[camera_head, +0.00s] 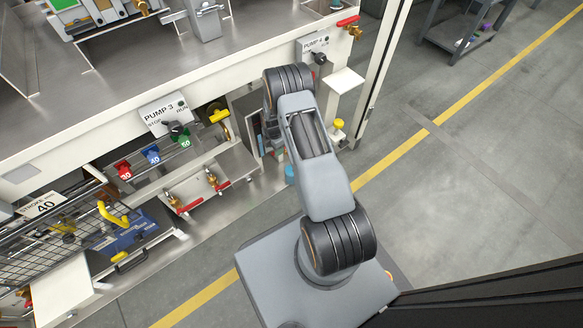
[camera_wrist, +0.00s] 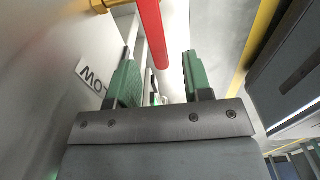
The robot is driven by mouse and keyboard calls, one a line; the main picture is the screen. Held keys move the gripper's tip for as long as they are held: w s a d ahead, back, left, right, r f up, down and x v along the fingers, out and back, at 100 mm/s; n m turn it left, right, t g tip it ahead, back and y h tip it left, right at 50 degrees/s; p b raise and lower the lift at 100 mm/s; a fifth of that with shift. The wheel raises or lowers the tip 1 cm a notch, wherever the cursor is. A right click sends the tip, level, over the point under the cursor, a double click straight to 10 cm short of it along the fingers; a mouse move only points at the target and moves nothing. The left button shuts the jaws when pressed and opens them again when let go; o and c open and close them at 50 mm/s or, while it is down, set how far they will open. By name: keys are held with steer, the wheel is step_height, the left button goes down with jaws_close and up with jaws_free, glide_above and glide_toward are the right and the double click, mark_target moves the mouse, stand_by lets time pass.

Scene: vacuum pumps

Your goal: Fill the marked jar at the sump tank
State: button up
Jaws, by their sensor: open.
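In the wrist view my gripper (camera_wrist: 160,72) is open, its two green fingers apart. A red lever handle (camera_wrist: 152,32) runs down from the top edge and ends near the gap between the fingertips; I cannot tell whether anything touches it. A brass fitting (camera_wrist: 105,5) shows at the handle's upper left. In the head view my arm hides my gripper, which is around the cabinet opening below the pump 4 panel (camera_head: 313,46). A small blue item (camera_head: 290,172) shows beside my arm, too small to identify as a jar. I cannot make out the marked jar or a labelled sump tank.
The pump 3 panel (camera_head: 163,113) has a black knob. Below it are brass valves with red handles (camera_head: 189,207) and numbered red, blue and green tags (camera_head: 152,155). A wire-mesh guard (camera_head: 60,235) is at lower left. A dark cart (camera_head: 465,30) stands top right; open floor (camera_head: 480,160) lies right.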

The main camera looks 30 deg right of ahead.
steer(key=shift+r+p, duration=1.45)
steer(key=shift+r, duration=1.05)
